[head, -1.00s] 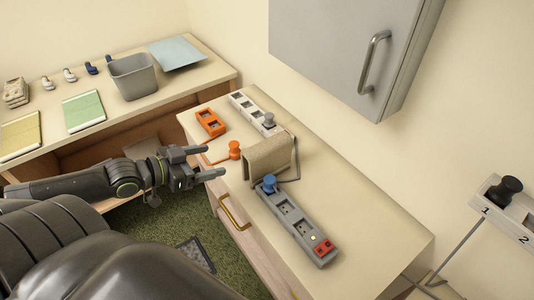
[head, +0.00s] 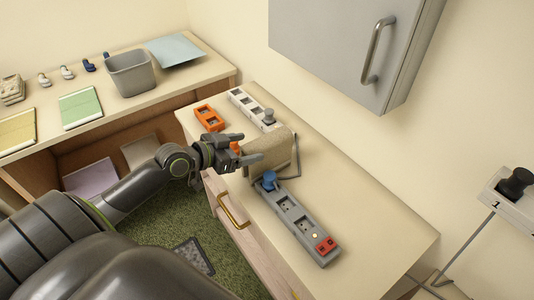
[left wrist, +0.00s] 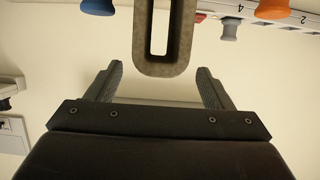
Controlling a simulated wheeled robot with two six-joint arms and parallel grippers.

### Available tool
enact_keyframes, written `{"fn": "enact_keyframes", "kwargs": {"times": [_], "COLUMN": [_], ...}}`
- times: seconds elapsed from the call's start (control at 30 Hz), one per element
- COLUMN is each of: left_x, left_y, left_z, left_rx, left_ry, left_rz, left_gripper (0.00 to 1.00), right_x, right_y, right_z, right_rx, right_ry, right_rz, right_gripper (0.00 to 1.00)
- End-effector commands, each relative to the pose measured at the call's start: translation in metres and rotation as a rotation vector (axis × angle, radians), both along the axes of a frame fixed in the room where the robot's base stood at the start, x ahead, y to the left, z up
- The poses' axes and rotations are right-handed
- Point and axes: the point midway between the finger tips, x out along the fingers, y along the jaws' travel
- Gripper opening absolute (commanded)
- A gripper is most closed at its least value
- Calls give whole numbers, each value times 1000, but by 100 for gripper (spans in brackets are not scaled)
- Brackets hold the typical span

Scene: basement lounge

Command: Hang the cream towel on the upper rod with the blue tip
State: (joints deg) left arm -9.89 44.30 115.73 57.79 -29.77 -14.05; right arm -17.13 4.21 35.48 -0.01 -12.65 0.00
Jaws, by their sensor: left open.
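The cream towel (head: 270,155) appears as a stiff beige piece folded over in an upside-down U, standing on the counter. In the left wrist view its end (left wrist: 145,55) shows as a narrow loop with a slot. My left gripper (head: 250,147) is open at the towel's left side. In the left wrist view the gripper (left wrist: 160,70) has its fingertips either side of the loop's closed end, with gaps. A blue knob (head: 269,180) stands on the near grey power strip; it also shows in the wrist view (left wrist: 97,6). I cannot make out a rod with a blue tip.
The grey strip (head: 292,215) has a red switch end. A white strip (head: 247,105) with a grey knob and an orange socket block (head: 208,117) lie behind. An orange knob (head: 235,148) is partly hidden by my gripper. A grey cabinet (head: 340,50) overhangs; the counter's right part is clear.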

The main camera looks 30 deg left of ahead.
Motion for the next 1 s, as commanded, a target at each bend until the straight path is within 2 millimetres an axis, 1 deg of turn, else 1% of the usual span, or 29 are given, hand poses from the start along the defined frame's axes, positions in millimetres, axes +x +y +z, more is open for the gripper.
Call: {"fn": "enact_keyframes", "kwargs": {"times": [0.17,0.37,0.5,0.63,0.83,1.0], "left_x": [9,30,43,46,46,46], "left_y": [-4,-15,-19,-21,-20,-20], "left_z": [0,-4,-12,-15,-15,-15], "left_rx": [-3,-5,-2,0,1,1], "left_ry": [-1,-1,0,1,1,1], "left_rz": [1,0,1,0,0,0], "left_gripper": [75,75,75,75,75,52], "right_x": [0,-1,-1,-1,-1,-1], "right_y": [-2,-5,-7,-7,-7,-7], "right_z": [5,16,18,18,17,17], "right_rx": [-3,-6,-8,-9,-9,-8], "right_ry": [0,0,1,1,0,0], "right_rz": [1,1,2,2,2,2], "right_gripper": [35,35,35,35,35,35]}}
